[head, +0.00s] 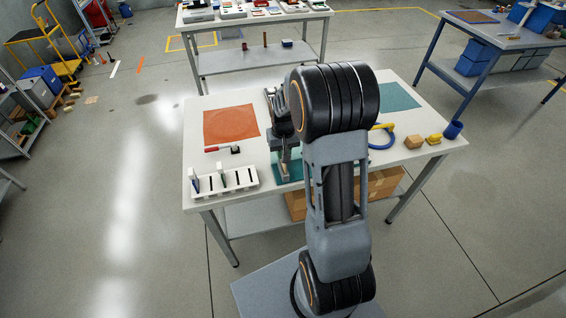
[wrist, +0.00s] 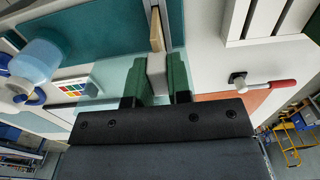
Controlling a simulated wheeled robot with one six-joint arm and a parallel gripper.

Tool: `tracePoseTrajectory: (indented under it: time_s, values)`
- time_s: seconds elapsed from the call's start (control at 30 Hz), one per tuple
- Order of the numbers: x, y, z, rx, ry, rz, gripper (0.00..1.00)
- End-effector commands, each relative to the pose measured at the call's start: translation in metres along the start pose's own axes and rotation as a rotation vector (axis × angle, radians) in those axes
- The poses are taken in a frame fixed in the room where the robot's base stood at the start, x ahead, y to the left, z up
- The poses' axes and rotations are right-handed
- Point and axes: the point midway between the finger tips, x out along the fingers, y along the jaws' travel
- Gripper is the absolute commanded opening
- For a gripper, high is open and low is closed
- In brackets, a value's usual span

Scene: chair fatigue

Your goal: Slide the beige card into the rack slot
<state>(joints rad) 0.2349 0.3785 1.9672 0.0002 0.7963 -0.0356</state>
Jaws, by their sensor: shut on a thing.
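The beige card (wrist: 157,32) shows almost edge-on in the wrist view, with a pale grey-white part (wrist: 156,72) at its near end. My gripper (wrist: 157,78) is shut on it, its green fingers on either side. The card points away from the fingers. Part of the rack (wrist: 236,22) also shows at upper right in the wrist view.
A red-handled tool (head: 221,149) lies behind the rack, by an orange mat (head: 228,124). A blue-and-yellow curved thing (head: 381,141), a small tan box (head: 413,142) and a blue cup (head: 452,130) are at right. A pale blue bottle-like thing (wrist: 36,64) stands left in the wrist view.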

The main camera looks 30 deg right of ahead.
Motion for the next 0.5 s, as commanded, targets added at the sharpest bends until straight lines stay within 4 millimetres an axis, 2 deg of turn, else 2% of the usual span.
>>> tracePoseTrajectory:
  time_s: [0.5]
  values:
    - [-0.021,0.000,0.000,0.000,0.002,0.000,0.00]
